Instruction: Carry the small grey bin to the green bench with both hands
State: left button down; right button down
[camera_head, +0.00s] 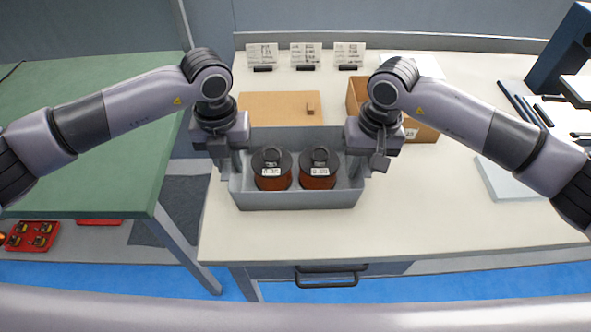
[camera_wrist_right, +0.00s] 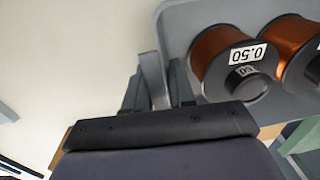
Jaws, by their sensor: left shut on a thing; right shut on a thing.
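The small grey bin (camera_head: 296,200) is on or just above the front left part of the white table; I cannot tell if it touches. Two copper wire spools, the left one (camera_head: 271,170) and the right one (camera_head: 318,170), stand inside it with white labels. My left gripper (camera_head: 231,165) is shut on the bin's left wall, and my right gripper (camera_head: 362,165) is shut on its right wall. In the right wrist view the right fingers (camera_wrist_right: 163,85) grip the bin's wall (camera_wrist_right: 178,20) beside a spool labelled 0.50 (camera_wrist_right: 232,58). The green bench (camera_head: 95,125) stands at the left.
Behind the bin are a cork board (camera_head: 275,105), a cardboard box (camera_head: 358,95) and several label cards (camera_head: 305,55). A pale flat block (camera_head: 505,180) lies to the right. A gap separates the white table (camera_head: 420,215) from the green bench, whose visible top is mostly clear.

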pick_arm(q)
jog(key=shift+w+d+r, duration=0.1)
jog(key=shift+r, duration=0.1)
pick_arm(e)
jog(key=shift+a+r, duration=0.1)
jog(key=shift+r, duration=0.15)
